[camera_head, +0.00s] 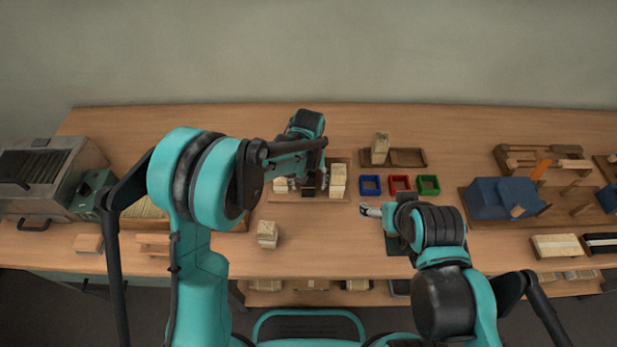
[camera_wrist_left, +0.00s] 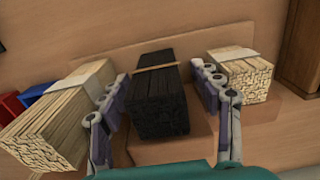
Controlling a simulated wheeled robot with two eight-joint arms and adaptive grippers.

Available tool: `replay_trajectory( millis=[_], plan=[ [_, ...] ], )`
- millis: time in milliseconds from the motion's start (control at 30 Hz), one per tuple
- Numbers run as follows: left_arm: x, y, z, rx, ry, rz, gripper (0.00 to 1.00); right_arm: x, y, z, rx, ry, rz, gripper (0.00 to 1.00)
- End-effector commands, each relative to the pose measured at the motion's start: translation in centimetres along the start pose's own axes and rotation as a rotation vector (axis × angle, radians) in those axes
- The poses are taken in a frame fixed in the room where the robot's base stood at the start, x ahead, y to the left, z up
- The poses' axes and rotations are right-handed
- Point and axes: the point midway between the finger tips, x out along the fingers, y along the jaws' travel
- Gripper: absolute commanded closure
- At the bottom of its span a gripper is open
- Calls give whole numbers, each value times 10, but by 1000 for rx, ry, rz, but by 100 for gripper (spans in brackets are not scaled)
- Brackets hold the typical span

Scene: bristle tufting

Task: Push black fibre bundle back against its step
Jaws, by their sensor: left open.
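The black fibre bundle (camera_wrist_left: 158,95), with a tan band around it, lies on a wooden holder (camera_wrist_left: 120,60) between two pale bundles, a left one (camera_wrist_left: 55,120) and a right one (camera_wrist_left: 242,75). My left gripper (camera_wrist_left: 165,103) is open, with one finger on each side of the black bundle. Gaps show between the fingers and the bundle. I cannot tell whether its far end touches the step. In the head view the left gripper (camera_head: 309,181) is over the holder (camera_head: 340,157) and mostly hides the black bundle. My right gripper (camera_head: 368,210) is to the right, apart from the holder.
Blue (camera_head: 370,185), red (camera_head: 400,183) and green (camera_head: 428,184) trays stand right of the holder. A pale bundle (camera_head: 267,233) stands in front. A metal box (camera_head: 45,178) is at the left; a blue block (camera_head: 497,199) is at the right.

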Motion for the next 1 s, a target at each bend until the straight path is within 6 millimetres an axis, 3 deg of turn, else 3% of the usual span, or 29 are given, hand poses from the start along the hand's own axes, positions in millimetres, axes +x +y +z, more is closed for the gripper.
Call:
replay_trajectory(
  millis=[400,600,1000],
  plan=[
    [8,0,0,0,0,0,36,2,0,1,0,0,0,20],
    [8,0,0,0,0,0,89,2,0,1,0,0,0,20],
    [8,-3,-5,-1,0,0,92,3,0,2,0,0,0,20]
  ],
)
